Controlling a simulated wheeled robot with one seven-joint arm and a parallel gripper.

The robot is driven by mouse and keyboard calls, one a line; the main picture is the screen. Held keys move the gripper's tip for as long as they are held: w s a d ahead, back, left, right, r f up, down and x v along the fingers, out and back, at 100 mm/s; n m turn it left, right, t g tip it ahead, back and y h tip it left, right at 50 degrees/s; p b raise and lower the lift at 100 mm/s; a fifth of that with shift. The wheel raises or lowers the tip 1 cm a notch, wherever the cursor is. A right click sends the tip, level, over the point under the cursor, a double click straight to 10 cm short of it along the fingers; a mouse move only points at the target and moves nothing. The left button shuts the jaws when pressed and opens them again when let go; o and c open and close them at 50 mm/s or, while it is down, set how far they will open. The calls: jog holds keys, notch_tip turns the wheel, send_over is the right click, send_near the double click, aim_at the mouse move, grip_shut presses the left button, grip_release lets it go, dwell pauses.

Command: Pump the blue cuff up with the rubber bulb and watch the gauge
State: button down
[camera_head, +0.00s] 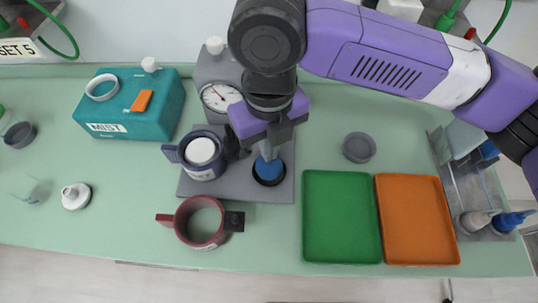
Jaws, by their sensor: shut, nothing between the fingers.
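The blue cuff (171,153) is a dark blue ring around a white post, at the left of a grey base plate (232,190). The round white gauge (220,97) faces front on a grey box behind it; its needle shows, but the scale is too small to read. The blue bulb (270,171) sits in a black ring at the right of the plate. My gripper (268,150) points down, shut and empty, directly over the bulb. The fingertips hide part of the bulb, and I cannot tell whether they touch it.
A dark red cuff (182,232) lies in front of the plate. A teal MIST box (118,126) stands at left, with a white fitting (76,196) before it. Green (341,218) and orange (418,220) trays lie at right, a grey cup (359,147) behind them.

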jog(key=shift+f, duration=0.15)
jog(key=shift+f+b, duration=0.65)
jog(key=shift+f, duration=0.35)
jog(key=shift+r+p, duration=1.05)
jog(key=shift+r, duration=0.15)
dwell(1.3)
notch_tip(320, 180, up, 7)
jog(key=p, duration=0.5)
jog(key=shift+p, duration=0.35)
